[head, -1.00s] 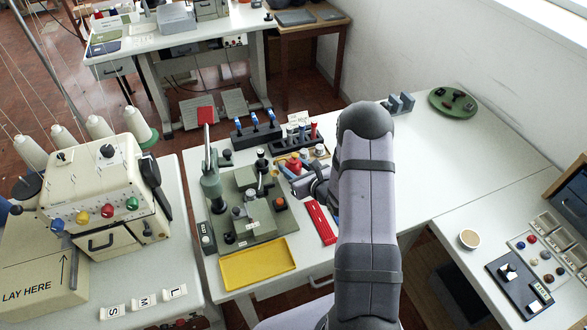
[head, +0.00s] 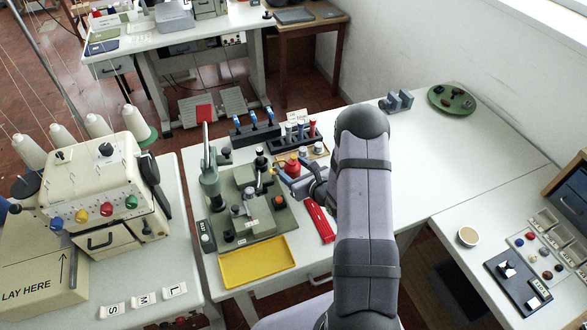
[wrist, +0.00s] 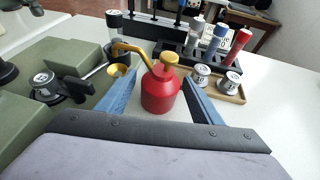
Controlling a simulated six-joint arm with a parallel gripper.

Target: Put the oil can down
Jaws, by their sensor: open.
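The red oil can (head: 292,167) with a yellow cap and a curved yellow spout stands upright on the white table, left of my arm in the head view. In the wrist view the oil can (wrist: 160,92) is between the two blue fingers of my gripper (wrist: 160,98). The fingers are open, with a visible gap on either side of the can. In the head view my gripper (head: 289,181) is partly hidden by my arm, and its fingers reach around the can.
A wooden tray (wrist: 240,97) with metal-topped pieces sits close behind and right of the can. A black rack (head: 283,145) holds coloured-handled tools behind it. The green machine base (head: 262,215) is at left. A red tool (head: 320,222) lies in front.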

